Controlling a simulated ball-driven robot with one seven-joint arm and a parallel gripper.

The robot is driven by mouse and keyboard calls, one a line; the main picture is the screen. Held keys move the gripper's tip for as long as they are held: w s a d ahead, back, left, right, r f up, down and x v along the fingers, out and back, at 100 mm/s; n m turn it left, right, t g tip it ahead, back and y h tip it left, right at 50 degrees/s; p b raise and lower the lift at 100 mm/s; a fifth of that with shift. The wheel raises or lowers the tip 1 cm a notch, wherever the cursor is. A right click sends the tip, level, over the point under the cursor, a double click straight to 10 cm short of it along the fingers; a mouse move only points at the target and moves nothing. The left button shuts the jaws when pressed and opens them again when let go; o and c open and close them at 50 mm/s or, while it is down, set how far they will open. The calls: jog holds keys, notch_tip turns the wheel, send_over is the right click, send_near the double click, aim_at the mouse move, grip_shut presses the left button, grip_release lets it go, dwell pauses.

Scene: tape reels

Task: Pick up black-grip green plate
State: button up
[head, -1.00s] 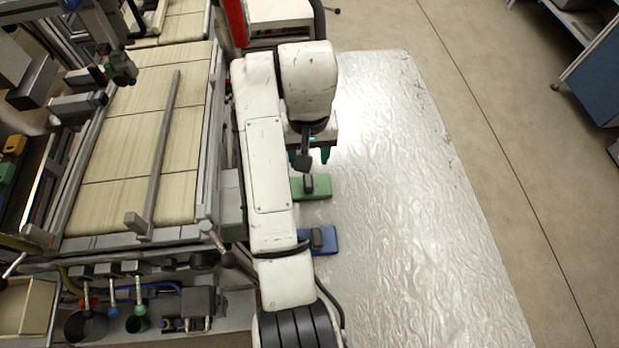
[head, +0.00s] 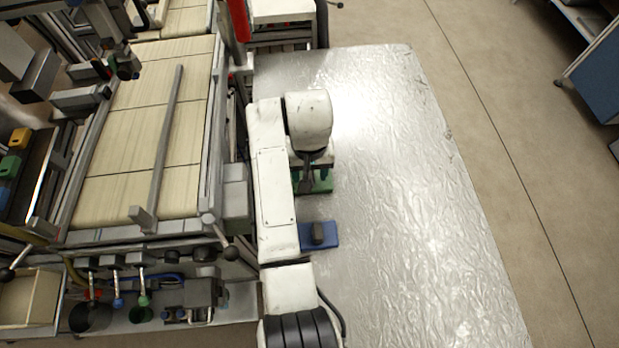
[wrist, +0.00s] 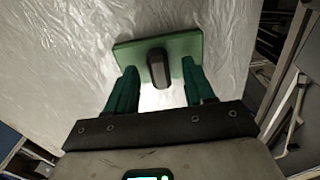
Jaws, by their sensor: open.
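The green plate (head: 318,184) lies on the metal-topped table, partly hidden under my gripper in the head view. In the wrist view the green plate (wrist: 188,46) shows with its black grip (wrist: 157,68) standing up near its middle. My gripper (wrist: 156,82) is open and empty. Its two green fingers point at the plate, one on each side of the black grip, and neither is seen touching the grip. In the head view my gripper (head: 312,172) is just over the plate.
A blue plate (head: 330,238) with a dark grip (head: 318,233) lies nearer me on the same table (head: 420,220). A conveyor (head: 130,150) with a metal frame runs along the left. The table's right side is clear.

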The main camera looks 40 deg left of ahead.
grip_shut()
dwell(0.3)
jog(key=shift+r, duration=0.15)
